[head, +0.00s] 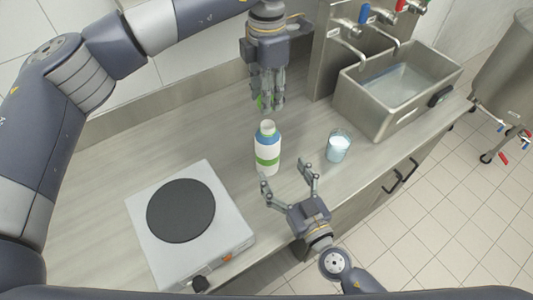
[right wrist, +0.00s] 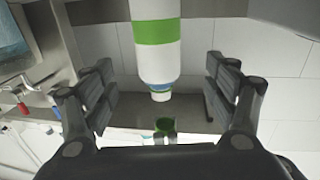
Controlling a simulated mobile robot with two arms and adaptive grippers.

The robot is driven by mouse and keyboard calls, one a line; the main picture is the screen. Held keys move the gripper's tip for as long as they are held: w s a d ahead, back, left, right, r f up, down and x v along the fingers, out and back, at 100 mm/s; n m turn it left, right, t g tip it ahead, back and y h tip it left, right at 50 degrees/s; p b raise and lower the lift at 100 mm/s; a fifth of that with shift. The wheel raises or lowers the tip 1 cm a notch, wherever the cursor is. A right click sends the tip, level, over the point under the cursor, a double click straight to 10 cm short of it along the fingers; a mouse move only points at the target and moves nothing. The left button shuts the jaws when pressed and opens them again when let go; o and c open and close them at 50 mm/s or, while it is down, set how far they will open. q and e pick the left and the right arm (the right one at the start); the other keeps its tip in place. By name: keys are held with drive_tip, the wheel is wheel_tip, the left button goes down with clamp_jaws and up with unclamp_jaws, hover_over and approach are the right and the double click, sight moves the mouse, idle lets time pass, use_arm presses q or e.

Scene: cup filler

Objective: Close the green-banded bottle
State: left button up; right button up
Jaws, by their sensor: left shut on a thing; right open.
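The green-banded bottle (head: 267,143) is white with a blue upper part and stands upright on the counter. Its mouth is open at the top. My left gripper (head: 270,104) points down above and behind the bottle, shut on a green cap (head: 260,103). The cap is apart from the bottle and partly hidden by the fingers. My right gripper (head: 285,173) is open just in front of the bottle. In the right wrist view the bottle (right wrist: 158,55) appears upside down, centred between the spread fingers and touching neither; the cap (right wrist: 165,124) shows beyond its neck.
A glass with pale liquid (head: 338,146) stands right of the bottle. A hot plate (head: 225,233) with a black disc is at front left. A metal sink (head: 369,114) with taps is at back right. The counter left of the bottle is clear.

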use_arm(q)
drive_tip(key=shift+w+d, duration=0.1)
use_arm(e)
drive_tip(key=x, duration=0.9)
drive_tip(key=shift+d, duration=0.1)
use_arm(q)
drive_tip(key=shift+w+d+f, duration=0.1)
use_arm(e)
drive_tip(key=shift+w+a+f, duration=0.15)
drive_tip(key=shift+w+a, duration=0.05)
drive_tip(key=shift+w, duration=0.45)
drive_tip(key=shift+s, duration=0.1)
drive_tip(key=shift+c, duration=0.3)
drive_tip(key=c, duration=1.6)
use_arm(q)
hover_over(268, 124)
drive_tip(key=shift+f, duration=2.45)
use_arm(e)
drive_tip(key=shift+o, duration=0.2)
use_arm(q)
drive_tip(key=shift+f, duration=0.9)
drive_tip(key=shift+f, duration=0.55)
